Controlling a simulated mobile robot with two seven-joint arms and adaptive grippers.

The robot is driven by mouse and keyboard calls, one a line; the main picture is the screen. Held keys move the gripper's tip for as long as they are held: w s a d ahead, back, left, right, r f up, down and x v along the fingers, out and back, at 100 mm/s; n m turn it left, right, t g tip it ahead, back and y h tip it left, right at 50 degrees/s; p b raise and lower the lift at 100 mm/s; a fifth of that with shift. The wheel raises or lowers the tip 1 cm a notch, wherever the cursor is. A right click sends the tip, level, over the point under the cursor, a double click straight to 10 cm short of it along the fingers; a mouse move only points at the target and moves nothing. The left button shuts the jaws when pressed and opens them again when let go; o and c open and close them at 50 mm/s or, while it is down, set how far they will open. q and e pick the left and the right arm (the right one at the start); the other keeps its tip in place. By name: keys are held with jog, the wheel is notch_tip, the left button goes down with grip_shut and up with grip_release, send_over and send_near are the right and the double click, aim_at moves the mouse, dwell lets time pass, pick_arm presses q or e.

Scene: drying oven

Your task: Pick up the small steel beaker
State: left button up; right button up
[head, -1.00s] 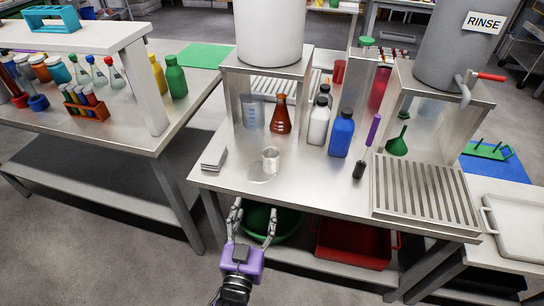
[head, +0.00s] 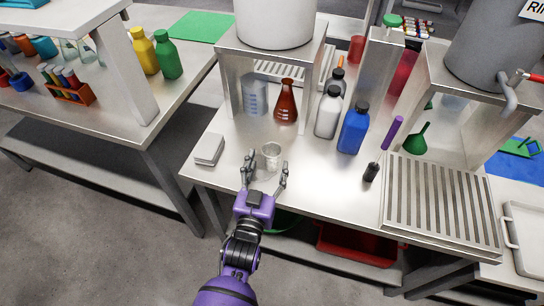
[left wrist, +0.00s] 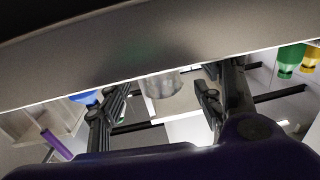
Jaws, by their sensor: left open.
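The small steel beaker (head: 271,156) stands upright near the front edge of the steel table (head: 222,180). In the left wrist view the beaker (left wrist: 163,83) shows between the two fingers, partly cut off by a grey surface above it. My left gripper (head: 267,168) is open at the table's front edge, its fingers spread to either side of the beaker's near side. In the left wrist view the gripper (left wrist: 163,100) also shows open and empty. I cannot tell whether a finger touches the beaker. My right gripper is not in view.
White tiles (head: 209,149) lie left of the beaker. Behind it stand a glass beaker (head: 254,97), a red-brown flask (head: 286,101), a white bottle (head: 328,113) and a blue bottle (head: 353,128). A purple-handled tool (head: 384,148) and a drain rack (head: 440,205) are to the right.

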aim_at(270, 163)
pick_arm(q)
jog(key=x, duration=0.4)
jog(key=shift+d, duration=0.15)
jog(key=c, duration=1.3)
